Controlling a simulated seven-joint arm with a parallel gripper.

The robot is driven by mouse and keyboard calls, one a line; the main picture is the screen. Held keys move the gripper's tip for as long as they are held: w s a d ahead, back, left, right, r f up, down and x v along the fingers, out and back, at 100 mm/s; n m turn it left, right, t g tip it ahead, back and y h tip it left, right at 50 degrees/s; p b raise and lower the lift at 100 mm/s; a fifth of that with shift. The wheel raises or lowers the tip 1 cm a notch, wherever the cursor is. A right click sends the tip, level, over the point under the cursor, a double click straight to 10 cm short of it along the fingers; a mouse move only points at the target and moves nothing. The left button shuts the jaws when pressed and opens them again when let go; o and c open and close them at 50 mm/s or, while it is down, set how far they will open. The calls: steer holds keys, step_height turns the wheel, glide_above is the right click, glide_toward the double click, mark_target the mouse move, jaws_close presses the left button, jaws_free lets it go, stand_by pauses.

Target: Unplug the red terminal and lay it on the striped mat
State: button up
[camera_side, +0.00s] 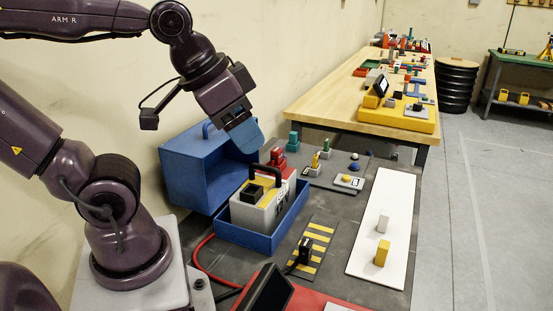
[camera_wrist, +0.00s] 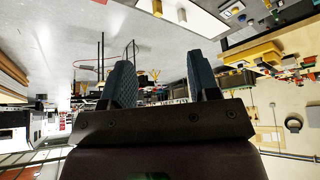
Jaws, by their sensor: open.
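In the side view a grey-white battery (camera_side: 275,208) with a yellow-marked top and a black handle sits in a blue tray (camera_side: 243,237). A red terminal piece (camera_side: 277,158) stands at its far end, partly behind the handle; I cannot tell how it is seated. The striped mat (camera_side: 316,238), yellow and dark, lies right of the tray, with a black terminal (camera_side: 304,252) on it. My gripper (camera_side: 245,138) is above and left of the red terminal, apart from it. In the wrist view my gripper (camera_wrist: 160,65) has its fingers spread with nothing between them.
A blue toolbox (camera_side: 190,172) stands open behind the tray, close under my gripper. A red cable (camera_side: 198,250) curves left of the tray. A white board (camera_side: 392,220) with a yellow block (camera_side: 382,253) and a pale block lies at right. Small coloured parts stand behind the battery.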

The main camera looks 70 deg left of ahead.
steer(key=w+a+f+n+g, duration=0.2)
steer(key=w+a+f, duration=0.1)
steer(key=a, duration=0.1)
steer(key=n+y, duration=0.3)
steer(key=n, duration=0.4)
glide_toward(276, 149)
steer(key=x, duration=0.4)
steer(key=shift+w+a, duration=0.15)
steer(key=shift+w, duration=0.15)
steer(key=shift+s+d+x, duration=0.1)
steer(key=shift+s+x, duration=0.05)
steer(key=shift+x, duration=1.4)
steer(key=shift+s+d+x, duration=0.1)
steer(key=shift+x, duration=1.4)
steer(key=shift+f, duration=0.15)
steer(key=shift+c, duration=0.2)
steer(key=c, duration=1)
